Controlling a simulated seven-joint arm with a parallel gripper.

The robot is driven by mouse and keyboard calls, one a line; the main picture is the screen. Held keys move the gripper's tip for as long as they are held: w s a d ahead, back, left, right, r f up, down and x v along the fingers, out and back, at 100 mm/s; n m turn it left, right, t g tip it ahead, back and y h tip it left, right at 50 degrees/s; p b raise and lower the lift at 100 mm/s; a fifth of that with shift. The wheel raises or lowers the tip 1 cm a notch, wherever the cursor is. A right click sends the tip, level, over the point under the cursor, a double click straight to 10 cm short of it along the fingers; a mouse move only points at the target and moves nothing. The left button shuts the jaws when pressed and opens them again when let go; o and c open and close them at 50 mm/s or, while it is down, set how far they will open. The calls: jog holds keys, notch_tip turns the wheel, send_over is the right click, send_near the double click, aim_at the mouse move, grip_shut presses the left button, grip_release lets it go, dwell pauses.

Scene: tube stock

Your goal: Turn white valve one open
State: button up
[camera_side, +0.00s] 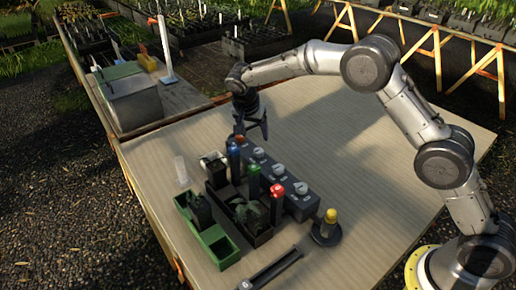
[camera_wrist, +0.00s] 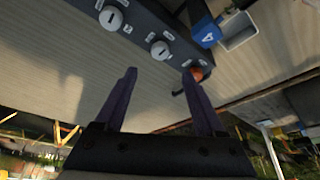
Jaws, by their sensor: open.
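A dark grey valve block (camera_side: 288,183) stands on the table with a row of white round valves on top. Three white valves show from the side: one near my gripper (camera_side: 258,152), a middle one (camera_side: 278,169) and a front one (camera_side: 301,187). The wrist view shows two white valves (camera_wrist: 160,48) (camera_wrist: 111,17), each with a dark slot mark; I cannot read which is number one. An orange knob (camera_wrist: 197,73) sits at the block's end. My gripper (camera_side: 252,127) is open and empty above that end, fingers pointing down, apart from the valves.
Beside the block, a dark crate (camera_side: 240,225) holds bottles with blue, green and red caps. A green tray (camera_side: 215,243), a yellow-capped tube on a round stand (camera_side: 327,233) and a dark bar (camera_side: 270,269) lie nearby. The table's right side is clear.

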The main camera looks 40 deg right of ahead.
aim_at(259, 150)
jog(key=x, duration=1)
grip_shut()
